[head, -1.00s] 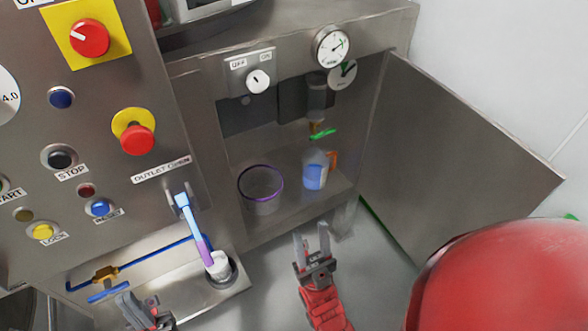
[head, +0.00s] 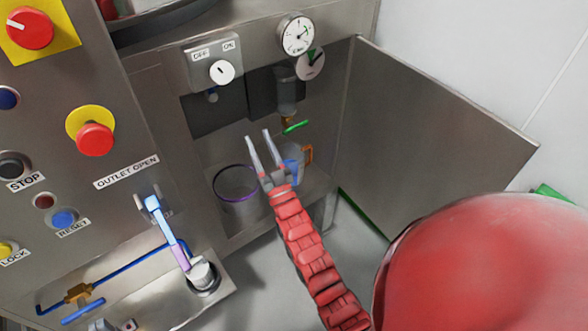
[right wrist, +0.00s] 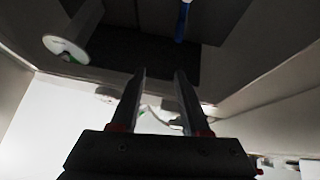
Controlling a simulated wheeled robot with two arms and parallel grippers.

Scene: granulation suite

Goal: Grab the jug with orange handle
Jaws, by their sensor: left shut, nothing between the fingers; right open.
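The jug (head: 293,153) with a blue body and an orange handle (head: 308,154) stands inside the open cabinet bay, partly hidden behind my right gripper. Its handle points right. My right gripper (head: 260,135) is open and empty, in front of the bay, with its fingers overlapping the jug's left side in the head view; I cannot tell whether they touch. In the right wrist view the open fingers (right wrist: 160,75) have nothing between them, and I cannot make out the jug there. My left gripper (head: 112,325) barely shows at the bottom edge, shut and empty.
A purple-rimmed clear container (head: 236,199) stands left of the jug on the same shelf. A green-handled tap (head: 295,126) hangs above the jug. The open cabinet door (head: 425,150) stands on the right. A blue and purple lever (head: 166,229) sticks out at left.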

